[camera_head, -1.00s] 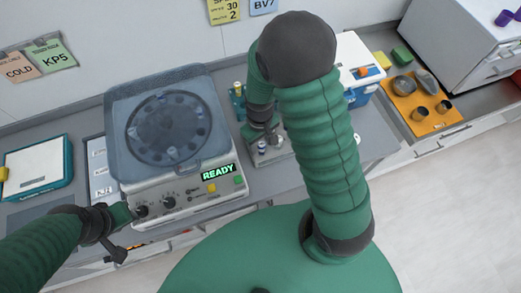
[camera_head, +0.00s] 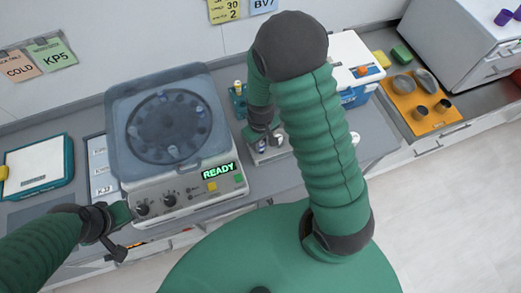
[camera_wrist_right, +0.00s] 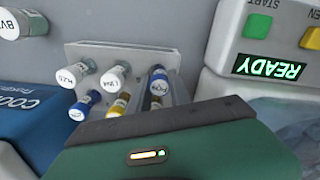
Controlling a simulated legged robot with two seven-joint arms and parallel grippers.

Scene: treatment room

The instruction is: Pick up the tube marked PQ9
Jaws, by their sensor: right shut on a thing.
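A grey rack (camera_wrist_right: 130,55) with several capped tubes fills the middle of the right wrist view; it also shows in the head view (camera_head: 272,157). A tube (camera_wrist_right: 157,88) at the rack's right side has a mark that seems to end in Q9, but its first letter is unclear. My right gripper (camera_head: 262,137) is at the rack, shut on a tube there; its fingertips and the grip are mostly hidden, so I cannot confirm which tube. My left gripper (camera_head: 120,228) is beside the centrifuge's front left corner; its jaws are unclear.
The centrifuge (camera_head: 150,205) with a clear lid and READY display stands left of the rack. A blue and white cooler box (camera_head: 355,65) is to the right. An orange tray (camera_head: 405,100) with metal bowls lies further right.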

